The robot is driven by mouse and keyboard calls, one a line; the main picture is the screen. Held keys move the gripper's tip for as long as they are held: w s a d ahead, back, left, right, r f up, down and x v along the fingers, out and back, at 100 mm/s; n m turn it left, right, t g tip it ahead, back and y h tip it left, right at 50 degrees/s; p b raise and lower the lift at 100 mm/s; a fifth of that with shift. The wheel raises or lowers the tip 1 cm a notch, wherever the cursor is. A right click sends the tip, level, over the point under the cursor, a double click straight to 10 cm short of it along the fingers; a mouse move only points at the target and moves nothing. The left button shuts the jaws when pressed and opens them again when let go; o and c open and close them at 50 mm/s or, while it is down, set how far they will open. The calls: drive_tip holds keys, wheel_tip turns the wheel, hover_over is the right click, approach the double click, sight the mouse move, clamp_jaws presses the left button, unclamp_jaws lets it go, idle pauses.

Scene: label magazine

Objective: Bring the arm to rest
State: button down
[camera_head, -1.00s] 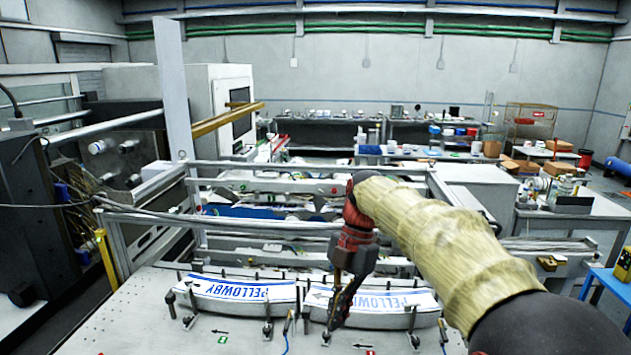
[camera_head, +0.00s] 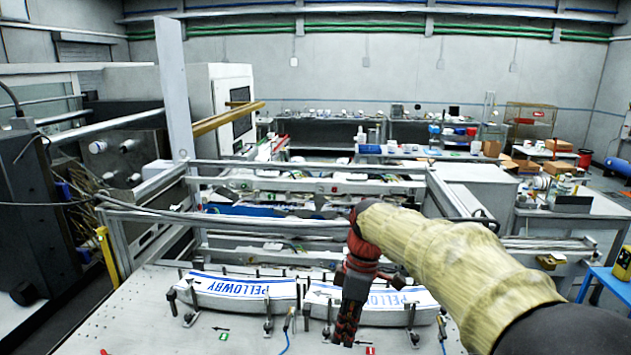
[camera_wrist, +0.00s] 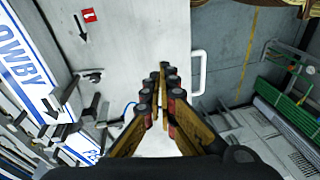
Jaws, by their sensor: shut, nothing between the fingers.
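My gripper (camera_head: 345,331) hangs from my sleeved arm in front of the right-hand label magazine, its fingers pointing down. In the wrist view my gripper (camera_wrist: 162,90) is shut and empty, with its dark fingertips together. The left label stack (camera_head: 232,288), printed PELLOWBY, lies in its holder on the metal plate. The right label stack (camera_head: 405,300) lies in its own holder and is partly hidden by my gripper. The PELLOWBY print also shows at the left of the wrist view (camera_wrist: 30,65).
The perforated metal plate (camera_head: 130,320) carries posts, clamps and small arrow markers around both stacks. Machine rails (camera_head: 300,185) cross behind them. A blue stand (camera_head: 608,290) is at the right. In the wrist view a white handle (camera_wrist: 199,73) is by the plate's edge, with floor beyond.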

drive_tip(key=s+d+f+m+t+b, duration=0.2)
drive_tip(key=s+d+f+m+b, duration=0.2)
drive_tip(key=s, duration=0.4)
drive_tip(key=s+d+f+m+t+h+b, duration=0.1)
drive_tip(key=s+d+f+m+b, duration=0.3)
drive_tip(key=s, duration=0.4)
drive_tip(key=s+d+f+m+t+h+b, duration=0.1)
drive_tip(key=s+d+f+m+t+b, duration=0.3)
drive_tip(key=s+f+m+b, duration=0.2)
drive_tip(key=s+m+b, duration=0.1)
drive_tip(key=s+b, duration=0.1)
drive_tip(key=shift+s+d+f, duration=0.2)
drive_tip(key=shift+s+d, duration=0.1)
drive_tip(key=shift+d, duration=0.1)
